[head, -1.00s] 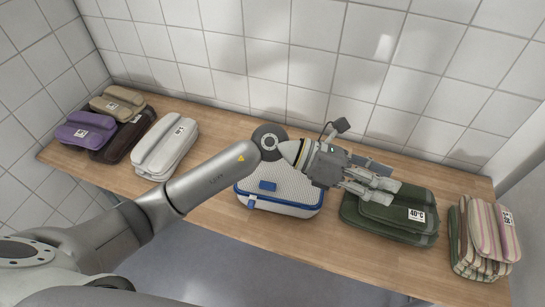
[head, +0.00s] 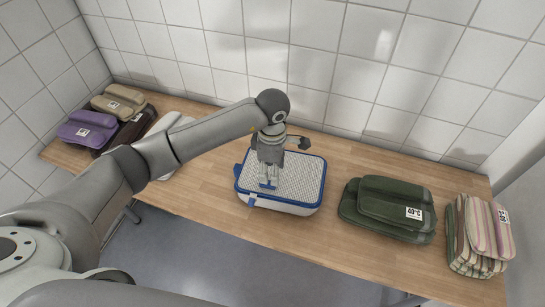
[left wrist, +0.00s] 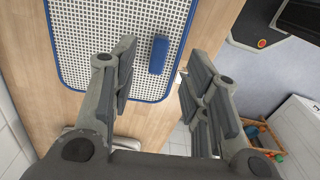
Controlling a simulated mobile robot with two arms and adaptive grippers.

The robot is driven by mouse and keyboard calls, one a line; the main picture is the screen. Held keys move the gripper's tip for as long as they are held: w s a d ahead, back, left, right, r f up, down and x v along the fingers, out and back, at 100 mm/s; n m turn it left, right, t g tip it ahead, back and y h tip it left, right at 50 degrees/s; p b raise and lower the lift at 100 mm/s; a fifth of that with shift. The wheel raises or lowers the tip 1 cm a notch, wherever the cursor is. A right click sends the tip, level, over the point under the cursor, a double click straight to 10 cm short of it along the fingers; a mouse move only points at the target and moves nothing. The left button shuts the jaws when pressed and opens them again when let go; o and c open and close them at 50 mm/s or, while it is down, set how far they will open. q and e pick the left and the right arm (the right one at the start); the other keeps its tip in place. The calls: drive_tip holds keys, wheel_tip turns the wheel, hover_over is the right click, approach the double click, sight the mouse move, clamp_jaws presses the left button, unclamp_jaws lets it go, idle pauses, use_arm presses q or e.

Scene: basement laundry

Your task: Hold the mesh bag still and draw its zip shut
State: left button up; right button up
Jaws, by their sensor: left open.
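The mesh bag (head: 308,182) is a white box-like bag with blue edging, lying flat at the middle of the counter; it also shows in the left wrist view (left wrist: 100,40). A blue tab (left wrist: 158,54) lies on its mesh top near one edge. My right gripper is out of view.
On the wooden counter (head: 215,180), dark green folded cloths (head: 375,208) and a striped stack (head: 480,235) lie to the right. Purple (head: 88,128), beige (head: 118,100) and white folded cloths lie to the left, the white ones partly behind my arm. A tiled wall stands behind.

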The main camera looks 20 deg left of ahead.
sight(252, 200)
use_arm(q)
drive_tip(key=shift+f+p, duration=0.55)
drive_tip(key=shift+f, duration=2.45)
clamp_jaws()
